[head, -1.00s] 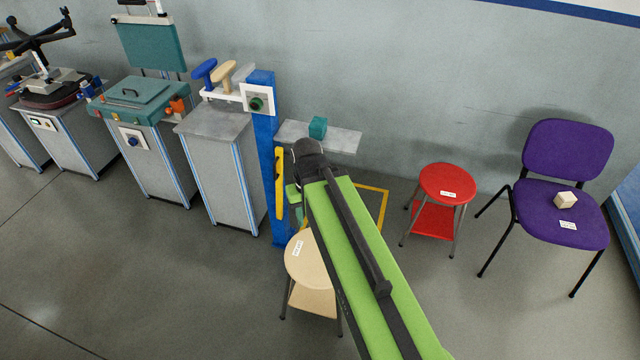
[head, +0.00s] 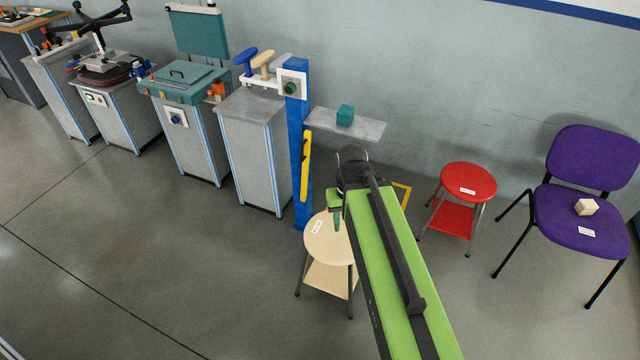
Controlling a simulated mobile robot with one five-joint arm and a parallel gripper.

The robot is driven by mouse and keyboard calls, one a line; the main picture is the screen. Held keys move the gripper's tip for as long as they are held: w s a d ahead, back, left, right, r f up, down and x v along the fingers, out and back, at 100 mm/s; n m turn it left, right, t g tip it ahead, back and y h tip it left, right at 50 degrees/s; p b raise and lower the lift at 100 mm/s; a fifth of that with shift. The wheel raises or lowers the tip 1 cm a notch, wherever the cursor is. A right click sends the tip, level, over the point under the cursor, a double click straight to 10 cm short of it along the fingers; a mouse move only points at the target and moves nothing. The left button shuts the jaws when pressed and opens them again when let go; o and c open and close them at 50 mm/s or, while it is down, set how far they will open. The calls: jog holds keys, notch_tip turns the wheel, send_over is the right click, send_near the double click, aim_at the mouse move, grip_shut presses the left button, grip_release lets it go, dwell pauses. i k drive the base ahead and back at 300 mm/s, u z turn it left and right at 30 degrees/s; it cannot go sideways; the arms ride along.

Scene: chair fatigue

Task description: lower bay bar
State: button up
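A yellow bar (head: 306,166) stands nearly upright along the blue post (head: 297,140). It looks like the bay bar. My green and black arm reaches in from the bottom right, its far end just right of the post and below the grey shelf. My gripper (head: 338,217) is mostly hidden by the arm. Only a small dark teal tip shows, over the beige stool's (head: 327,242) right side, so its opening cannot be judged. The gripper appears apart from the yellow bar.
A grey shelf (head: 370,128) right of the post bears a teal block (head: 345,115). A red stool (head: 468,184) and a purple chair (head: 578,222) with a pale cube (head: 586,207) stand at right. Grey cabinets (head: 250,150) line the wall at left.

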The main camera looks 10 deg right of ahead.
aim_at(305, 147)
jog(key=z, duration=0.15)
jog(key=k, duration=0.3)
jog(key=u, duration=0.3)
jog(key=i, duration=0.75)
jog(key=u, duration=1.85)
jog(key=k, duration=0.4)
jog(key=u, duration=0.35)
jog(key=i, duration=0.5)
jog(key=u, duration=0.05)
